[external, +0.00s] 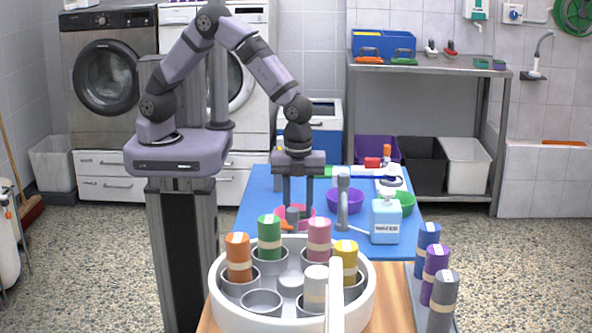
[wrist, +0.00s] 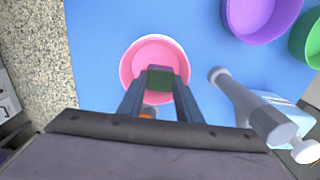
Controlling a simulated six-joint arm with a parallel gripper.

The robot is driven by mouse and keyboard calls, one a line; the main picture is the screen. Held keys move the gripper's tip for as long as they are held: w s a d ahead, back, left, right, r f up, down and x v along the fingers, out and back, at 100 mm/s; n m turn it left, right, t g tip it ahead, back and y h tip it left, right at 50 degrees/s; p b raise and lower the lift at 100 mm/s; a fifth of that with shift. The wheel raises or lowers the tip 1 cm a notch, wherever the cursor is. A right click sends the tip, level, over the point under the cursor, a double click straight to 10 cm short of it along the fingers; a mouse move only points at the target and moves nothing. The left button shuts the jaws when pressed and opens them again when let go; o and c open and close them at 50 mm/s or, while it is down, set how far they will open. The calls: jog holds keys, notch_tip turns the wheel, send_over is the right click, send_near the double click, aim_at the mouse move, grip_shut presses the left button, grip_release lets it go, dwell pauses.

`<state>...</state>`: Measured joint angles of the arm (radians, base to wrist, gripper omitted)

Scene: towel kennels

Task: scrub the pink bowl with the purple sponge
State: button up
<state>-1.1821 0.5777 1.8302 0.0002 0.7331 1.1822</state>
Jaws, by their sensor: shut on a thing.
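The pink bowl (wrist: 137,56) sits on the blue mat below my gripper; in the external view its rim (external: 309,212) shows partly behind my fingers. My gripper (wrist: 160,88) is shut on a small block, the purple sponge (wrist: 160,71), which has a purple top and a dark green side. In the wrist view the sponge overlaps the inside of the bowl. Whether it touches the bowl's bottom I cannot tell. In the external view my gripper (external: 298,203) points down at the bowl, and the sponge is not clearly visible.
A purple bowl (external: 345,201) and a green bowl (external: 404,200) stand to the right. A white round holder (external: 228,305) with several rolled towels is in front.

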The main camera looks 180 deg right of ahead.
jog(key=shift+s+d+f, duration=0.1)
jog(key=shift+s+d, duration=0.15)
jog(key=shift+s, duration=0.3)
jog(key=shift+s+d+f, duration=0.1)
jog(key=shift+s+d, duration=0.15)
jog(key=shift+s, duration=0.3)
jog(key=shift+w+d+r+p, duration=0.15)
jog(key=shift+w+d, duration=0.1)
jog(key=shift+w, duration=0.35)
jog(key=shift+w+d+p, duration=0.15)
jog(key=shift+w+d, duration=0.05)
jog(key=shift+w, duration=0.35)
jog(key=shift+s+a, duration=0.1)
